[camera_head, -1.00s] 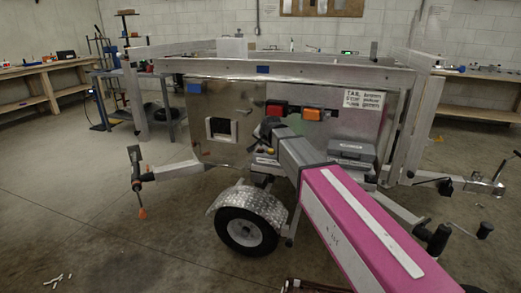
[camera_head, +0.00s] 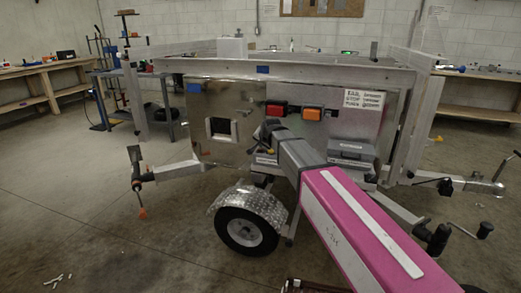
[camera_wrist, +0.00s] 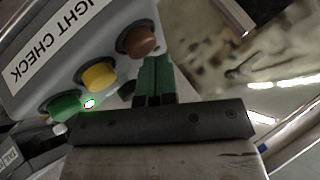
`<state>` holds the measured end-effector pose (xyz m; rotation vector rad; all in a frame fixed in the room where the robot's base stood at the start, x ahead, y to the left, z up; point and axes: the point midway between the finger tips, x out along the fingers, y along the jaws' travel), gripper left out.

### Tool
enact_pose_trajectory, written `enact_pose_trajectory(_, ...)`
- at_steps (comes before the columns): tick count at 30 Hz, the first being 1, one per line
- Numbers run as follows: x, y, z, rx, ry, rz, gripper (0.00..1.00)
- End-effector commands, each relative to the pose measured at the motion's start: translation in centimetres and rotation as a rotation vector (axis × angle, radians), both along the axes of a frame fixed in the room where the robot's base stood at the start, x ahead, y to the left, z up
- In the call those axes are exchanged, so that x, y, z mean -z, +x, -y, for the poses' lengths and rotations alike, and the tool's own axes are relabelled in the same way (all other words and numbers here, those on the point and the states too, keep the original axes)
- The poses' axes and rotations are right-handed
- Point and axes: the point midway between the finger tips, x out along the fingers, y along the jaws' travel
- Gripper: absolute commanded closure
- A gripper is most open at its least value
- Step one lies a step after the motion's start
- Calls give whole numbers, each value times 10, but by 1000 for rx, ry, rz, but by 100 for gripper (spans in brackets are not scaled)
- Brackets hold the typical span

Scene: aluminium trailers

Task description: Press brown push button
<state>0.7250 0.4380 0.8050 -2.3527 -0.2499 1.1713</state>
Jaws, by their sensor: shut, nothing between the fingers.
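The brown push button (camera_wrist: 137,40) is round and sits on a grey control box (camera_wrist: 60,60) in the wrist view, at the upper right end of a row of buttons. A yellow button (camera_wrist: 98,76) and a green button (camera_wrist: 60,106) are in the same row. My gripper (camera_wrist: 154,62) has green fingers pressed together, with nothing between them. The fingertips are just below and to the right of the brown button in the picture. I cannot tell whether they touch it. In the head view my arm hides most of this area.
The box carries a label (camera_wrist: 50,45) reading "LIGHT CHECK". A small bright green light spot (camera_wrist: 89,104) shows near the green button. In the head view, the aluminium trailer (camera_head: 230,90) has red (camera_head: 276,110) and orange (camera_head: 312,114) lamps, a grey case (camera_head: 350,150) and a wheel (camera_head: 246,233).

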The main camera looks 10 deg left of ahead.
Motion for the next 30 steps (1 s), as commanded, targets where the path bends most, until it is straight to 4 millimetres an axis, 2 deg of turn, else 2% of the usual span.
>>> enact_pose_trajectory(16, 4, 0, 0, 0, 0, 0, 100)
enact_pose_trajectory(30, -10, 0, 0, 0, -1, -1, 100)
